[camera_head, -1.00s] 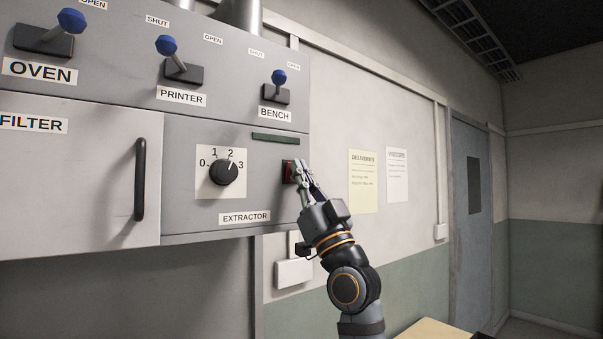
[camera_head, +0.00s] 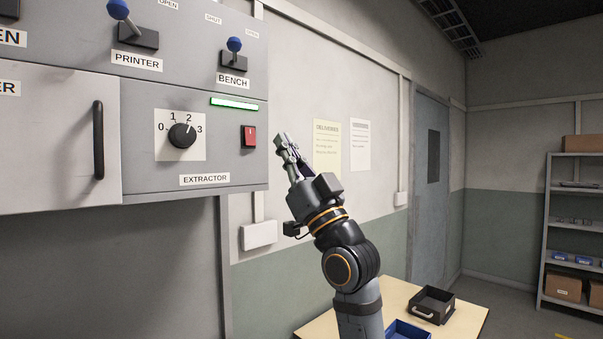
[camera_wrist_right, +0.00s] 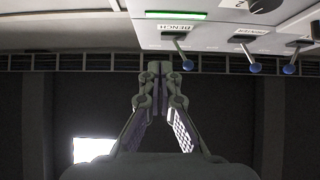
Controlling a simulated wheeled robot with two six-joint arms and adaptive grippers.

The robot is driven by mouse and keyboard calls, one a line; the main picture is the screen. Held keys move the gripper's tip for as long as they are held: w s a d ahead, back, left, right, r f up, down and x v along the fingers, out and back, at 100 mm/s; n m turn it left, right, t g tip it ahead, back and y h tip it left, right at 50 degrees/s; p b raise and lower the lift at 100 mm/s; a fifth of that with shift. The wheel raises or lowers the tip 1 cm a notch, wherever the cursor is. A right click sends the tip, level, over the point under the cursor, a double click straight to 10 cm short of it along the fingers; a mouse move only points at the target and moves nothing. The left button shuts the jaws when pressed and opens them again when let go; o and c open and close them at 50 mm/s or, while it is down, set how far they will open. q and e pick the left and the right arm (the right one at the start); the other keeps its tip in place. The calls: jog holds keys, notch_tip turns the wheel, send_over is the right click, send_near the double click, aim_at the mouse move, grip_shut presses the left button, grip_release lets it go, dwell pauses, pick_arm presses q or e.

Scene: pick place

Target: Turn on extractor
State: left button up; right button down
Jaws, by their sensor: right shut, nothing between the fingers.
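The extractor panel (camera_head: 222,160) is on the grey wall unit in the head view. Its red rocker switch (camera_head: 249,136) sits right of the round black dial (camera_head: 182,135), whose pointer is near 2 to 3. The indicator bar (camera_head: 234,104) above them glows green; it also glows in the right wrist view (camera_wrist_right: 175,15). My right gripper (camera_head: 282,139) is shut and empty, to the right of the switch and apart from it. It also shows shut in the right wrist view (camera_wrist_right: 158,68). My left gripper is not in view.
Blue-knobbed levers for printer (camera_head: 119,10) and bench (camera_head: 234,45) stick out above the panel. A cabinet door handle (camera_head: 99,140) is at the left. A table (camera_head: 470,312) with a black bin (camera_head: 433,305) and a blue bin (camera_head: 408,331) stands below my right arm.

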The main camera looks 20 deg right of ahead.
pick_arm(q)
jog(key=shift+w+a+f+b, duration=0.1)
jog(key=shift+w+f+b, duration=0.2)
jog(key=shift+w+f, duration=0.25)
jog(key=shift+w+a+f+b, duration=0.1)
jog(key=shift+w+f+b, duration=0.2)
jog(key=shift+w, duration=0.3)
pick_arm(e)
jog(key=shift+v, duration=1.9)
